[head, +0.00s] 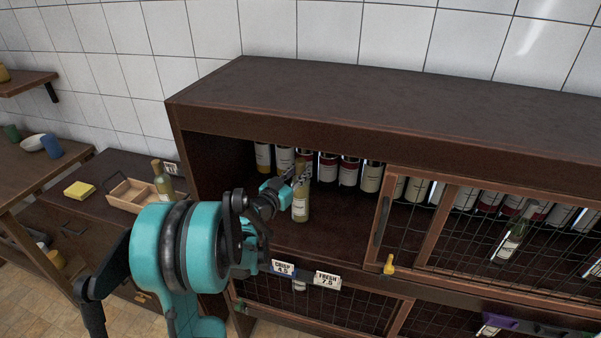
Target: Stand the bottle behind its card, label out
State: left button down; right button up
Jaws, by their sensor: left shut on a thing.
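My left gripper (297,178) is shut on a yellowish bottle (301,213) near its top. The bottle is in the open left bay of the dark wooden cabinet and looks roughly upright. Its pale label shows on the side towards me. Whether its base touches the shelf is hard to tell. Two price cards are on the shelf's front edge: a "CRISP" card (283,267) and a "FRESH" card (327,280) to its right. The held bottle is above and behind the cards, roughly between them. My right gripper is not in view.
A row of bottles (349,172) stands at the back of the bay. A wood-framed mesh door (383,222) covers the right side. A bottle (510,240) is behind the mesh. A wooden tray (124,197) with a bottle (162,183) sits on the left counter. Shelf right of the held bottle is clear.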

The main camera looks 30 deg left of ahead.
pick_arm(q)
jog(key=shift+f, duration=0.15)
jog(key=c, duration=1.3)
grip_release()
